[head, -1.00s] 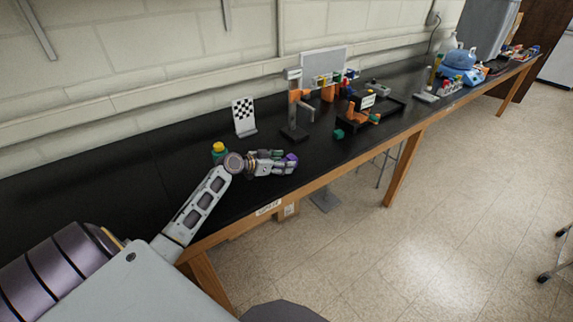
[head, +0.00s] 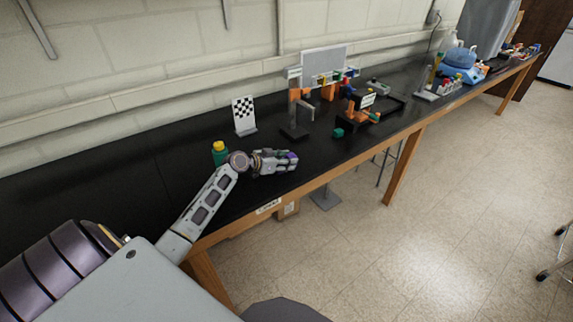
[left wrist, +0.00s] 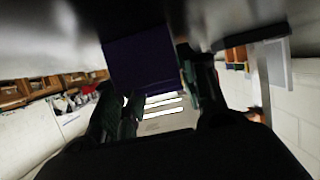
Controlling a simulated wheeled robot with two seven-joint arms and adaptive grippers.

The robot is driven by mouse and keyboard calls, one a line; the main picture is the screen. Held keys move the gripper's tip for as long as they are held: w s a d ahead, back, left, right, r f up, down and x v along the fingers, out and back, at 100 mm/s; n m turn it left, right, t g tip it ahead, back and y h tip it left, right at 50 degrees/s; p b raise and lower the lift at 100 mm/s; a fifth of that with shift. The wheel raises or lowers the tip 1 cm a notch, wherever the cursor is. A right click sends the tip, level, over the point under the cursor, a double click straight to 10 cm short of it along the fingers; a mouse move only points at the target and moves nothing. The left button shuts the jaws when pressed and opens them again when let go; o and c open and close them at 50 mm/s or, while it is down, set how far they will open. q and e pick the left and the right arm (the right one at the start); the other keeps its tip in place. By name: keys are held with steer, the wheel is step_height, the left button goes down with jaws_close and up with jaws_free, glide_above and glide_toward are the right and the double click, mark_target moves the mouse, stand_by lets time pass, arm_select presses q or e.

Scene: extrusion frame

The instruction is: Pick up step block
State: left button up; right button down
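A dark purple block (left wrist: 140,62), which I take to be the step block, lies at the near edge of the black bench. In the head view only a small purple patch (head: 291,156) shows among the fingers, so its stepped shape is hidden. My left gripper (head: 290,160) is low over the bench and reaches around the block. In the left wrist view its two dark fingers (left wrist: 150,88) stand apart, one on each side of the block. I see no clear grip on it. My right gripper is in neither view.
A green-and-yellow bottle (head: 220,154) stands just behind my left wrist. A checkered board (head: 243,115) and a grey-orange stand (head: 295,115) are farther back. A small green block (head: 338,132) lies to the right, before a black tray (head: 390,106). The bench front edge is close.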

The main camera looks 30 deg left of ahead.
arm_select(q)
steer(key=c, duration=0.6)
steer(key=shift+r, duration=0.1)
steer(key=shift+r+b, duration=0.4)
steer(key=shift+r, duration=4.55)
